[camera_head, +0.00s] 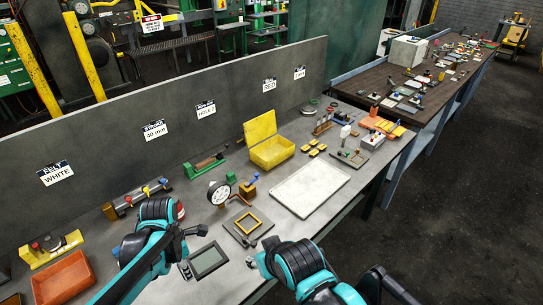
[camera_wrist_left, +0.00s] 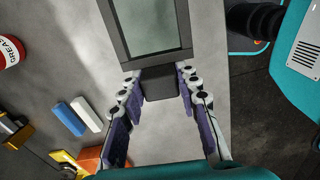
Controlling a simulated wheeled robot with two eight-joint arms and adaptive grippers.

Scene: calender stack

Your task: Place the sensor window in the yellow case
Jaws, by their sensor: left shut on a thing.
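The sensor window (camera_head: 209,260) is a grey pane in a dark frame with a short dark tab. It also shows at the top of the left wrist view (camera_wrist_left: 150,28). My left gripper (camera_head: 187,254) is shut on the tab, which sits between its fingertips in the left wrist view (camera_wrist_left: 160,84). The yellow case (camera_head: 272,152) stands farther back on the bench with its lid raised. The held window is in front of it and to its left. My right gripper is mostly hidden by its arm at the bottom centre, so its jaws cannot be made out.
A white tray (camera_head: 311,188) is to the right. An orange bin (camera_head: 63,279) is at left. A grey panel (camera_head: 110,155) backs the bench.

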